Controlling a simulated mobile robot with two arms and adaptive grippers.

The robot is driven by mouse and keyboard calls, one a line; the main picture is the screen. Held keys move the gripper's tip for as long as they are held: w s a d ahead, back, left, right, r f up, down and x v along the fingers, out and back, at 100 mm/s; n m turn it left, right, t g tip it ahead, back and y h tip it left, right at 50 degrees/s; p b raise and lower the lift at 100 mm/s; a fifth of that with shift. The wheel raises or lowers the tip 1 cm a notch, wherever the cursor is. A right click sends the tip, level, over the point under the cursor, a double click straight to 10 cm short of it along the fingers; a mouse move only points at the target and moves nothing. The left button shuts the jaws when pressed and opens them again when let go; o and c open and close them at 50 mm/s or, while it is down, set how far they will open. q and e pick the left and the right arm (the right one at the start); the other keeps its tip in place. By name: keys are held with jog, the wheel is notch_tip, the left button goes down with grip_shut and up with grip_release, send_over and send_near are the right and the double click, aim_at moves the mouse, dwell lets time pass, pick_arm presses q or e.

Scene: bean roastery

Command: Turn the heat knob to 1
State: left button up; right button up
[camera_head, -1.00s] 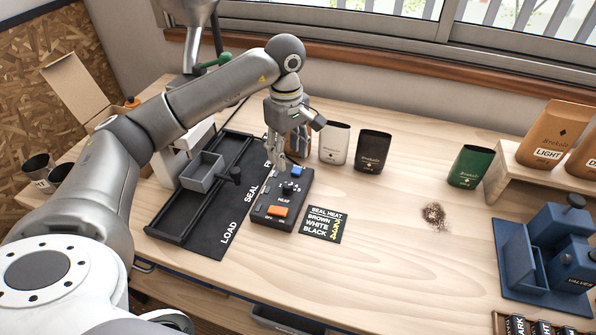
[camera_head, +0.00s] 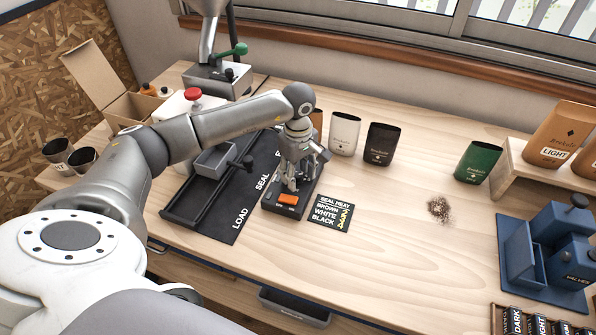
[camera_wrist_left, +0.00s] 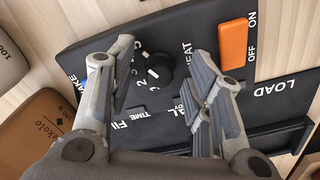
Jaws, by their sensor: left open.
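The black heat knob (camera_wrist_left: 156,69) stands on the black control box (camera_wrist_left: 190,22), with white numbers beside it. A white mark shows on the knob's side towards the low numbers; I cannot tell the exact number. My left gripper (camera_wrist_left: 158,58) is open, its fingers on either side of the knob with gaps visible; contact is not seen. In the head view my left gripper (camera_head: 291,182) points down over the control box (camera_head: 283,211) and hides the knob. The orange on/off switch (camera_head: 288,199) is just in front of it. My right gripper is out of view.
A seal heat card (camera_head: 330,213) lies right of the box. The black mat (camera_head: 222,220) with a sliding tray is to the left. White (camera_head: 344,133) and black (camera_head: 381,144) bags stand behind.

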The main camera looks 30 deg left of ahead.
pick_arm(q)
jog(key=shift+c, duration=0.4)
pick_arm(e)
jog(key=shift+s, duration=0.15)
pick_arm(q)
grip_shut()
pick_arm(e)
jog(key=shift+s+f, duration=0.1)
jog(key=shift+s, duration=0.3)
